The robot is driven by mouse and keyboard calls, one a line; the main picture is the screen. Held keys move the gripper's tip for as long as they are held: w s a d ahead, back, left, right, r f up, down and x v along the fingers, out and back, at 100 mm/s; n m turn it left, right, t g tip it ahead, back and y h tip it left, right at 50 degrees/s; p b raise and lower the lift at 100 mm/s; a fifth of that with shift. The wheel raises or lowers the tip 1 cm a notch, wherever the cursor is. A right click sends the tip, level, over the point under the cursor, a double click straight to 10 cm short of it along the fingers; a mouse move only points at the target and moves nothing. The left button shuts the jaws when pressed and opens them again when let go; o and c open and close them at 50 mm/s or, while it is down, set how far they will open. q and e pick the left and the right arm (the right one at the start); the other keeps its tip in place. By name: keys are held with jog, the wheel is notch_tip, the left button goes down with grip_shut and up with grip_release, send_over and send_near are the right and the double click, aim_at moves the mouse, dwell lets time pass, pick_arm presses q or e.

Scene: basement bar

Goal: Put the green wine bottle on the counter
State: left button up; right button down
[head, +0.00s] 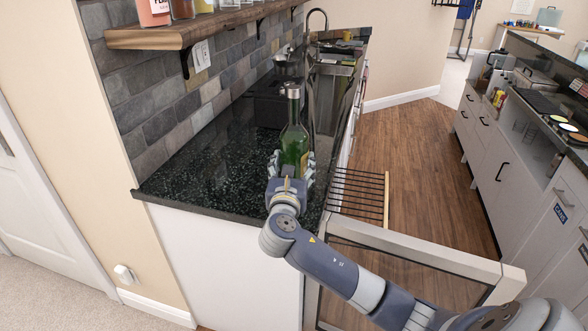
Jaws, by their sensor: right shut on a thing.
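The green wine bottle (294,138) stands upright over the near end of the dark speckled counter (205,165). It has a dark neck and a pale label partly in view on its right side. My right gripper (291,168) is shut on the lower part of the bottle, with its fingers on both sides. The bottle's base is hidden by the gripper, so I cannot tell whether it touches the counter. My left gripper is not in view.
An open glass-fronted door (420,247) and a wire rack with a wooden front (386,200) stick out right of the counter. A wooden shelf (180,34) with bottles hangs above. A dark box (268,103) sits behind the bottle. The counter's left part is clear.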

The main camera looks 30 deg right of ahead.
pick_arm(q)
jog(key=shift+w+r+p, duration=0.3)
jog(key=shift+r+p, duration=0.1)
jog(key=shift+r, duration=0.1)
pick_arm(e)
jog(key=w+d+f, duration=0.3)
jog(key=w, duration=0.4)
jog(key=shift+w+d+f, duration=0.3)
jog(key=shift+w+f, duration=0.05)
jog(key=shift+f, duration=0.05)
jog(key=shift+c, duration=2.3)
grip_release()
jog(key=shift+s+f, duration=0.1)
jog(key=shift+f, duration=0.15)
jog(key=shift+a, duration=0.1)
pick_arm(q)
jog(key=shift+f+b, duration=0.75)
pick_arm(e)
jog(key=v, duration=1.2)
jog(key=shift+r, duration=0.1)
